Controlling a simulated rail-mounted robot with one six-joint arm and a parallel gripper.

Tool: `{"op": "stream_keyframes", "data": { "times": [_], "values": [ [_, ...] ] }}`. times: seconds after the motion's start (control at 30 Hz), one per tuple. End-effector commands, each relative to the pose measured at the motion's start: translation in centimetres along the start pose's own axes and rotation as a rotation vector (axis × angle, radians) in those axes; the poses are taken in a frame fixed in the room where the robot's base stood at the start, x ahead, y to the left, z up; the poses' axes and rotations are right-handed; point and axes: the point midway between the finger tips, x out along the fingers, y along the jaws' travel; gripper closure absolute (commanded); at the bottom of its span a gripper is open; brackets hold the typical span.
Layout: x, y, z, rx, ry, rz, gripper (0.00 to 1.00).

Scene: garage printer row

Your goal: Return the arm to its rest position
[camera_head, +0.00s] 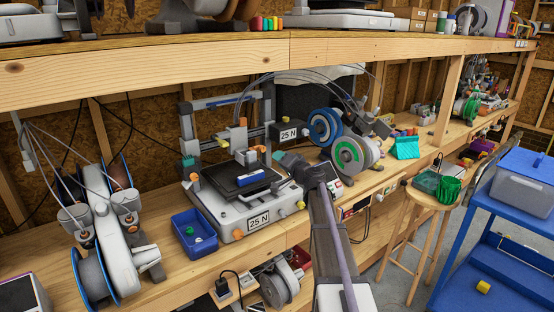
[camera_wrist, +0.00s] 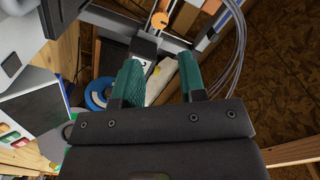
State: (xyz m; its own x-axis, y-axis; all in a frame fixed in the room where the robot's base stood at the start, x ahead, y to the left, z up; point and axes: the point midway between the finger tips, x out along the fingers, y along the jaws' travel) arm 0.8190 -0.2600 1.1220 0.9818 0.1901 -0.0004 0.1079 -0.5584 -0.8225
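My arm (camera_head: 330,235) reaches up from the bottom edge in the head view, in front of the printer marked 25 N (camera_head: 258,221). My gripper (camera_head: 279,156) is at the arm's far end, over the right side of this printer. In the wrist view, my gripper (camera_wrist: 160,78) shows two green fingers with a clear gap between them. It is open, and nothing is seen between the fingers. A blue block (camera_head: 252,178) lies on the printer's dark bed, to the left of and below the gripper.
Filament spools (camera_head: 325,127) stand right of the printer, close to my gripper. A wooden shelf (camera_head: 200,62) runs above. A blue bin (camera_head: 195,247) and a white spool machine (camera_head: 115,245) are on the left. A wooden stool (camera_head: 433,200) and a blue cart (camera_head: 470,255) stand right.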

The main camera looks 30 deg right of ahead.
Motion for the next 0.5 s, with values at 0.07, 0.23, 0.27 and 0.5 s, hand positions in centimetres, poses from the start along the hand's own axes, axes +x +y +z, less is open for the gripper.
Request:
{"op": "stream_keyframes", "data": {
  "times": [0.07,0.23,0.27,0.5],
  "values": [
    [0.0,0.0,0.0,0.000,0.000,0.000,0.62],
    [-0.1,-0.3,1.1,0.040,-0.062,-0.012,0.62],
    [-0.4,-0.3,2.2,0.034,-0.116,-0.005,0.62],
    [-11.7,-0.2,20.0,-0.126,-0.773,0.321,0.62]
  ]
}}
